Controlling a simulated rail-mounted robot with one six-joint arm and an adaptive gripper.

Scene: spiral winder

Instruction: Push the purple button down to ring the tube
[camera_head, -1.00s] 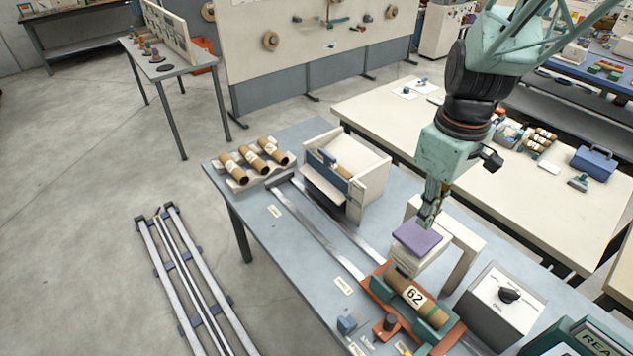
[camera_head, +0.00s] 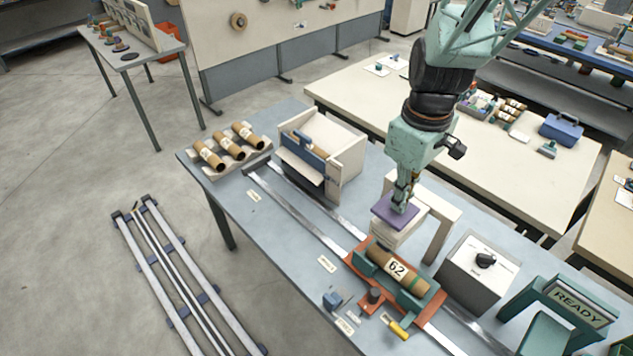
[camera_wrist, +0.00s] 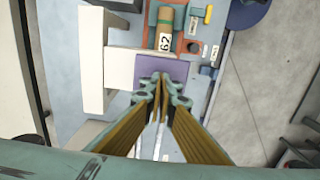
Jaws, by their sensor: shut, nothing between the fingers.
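Several tubes lie on a rack (camera_head: 240,168) at the left. An open white bin (camera_head: 335,150) stands behind. A white arch (camera_head: 444,222) stands close beside the button.

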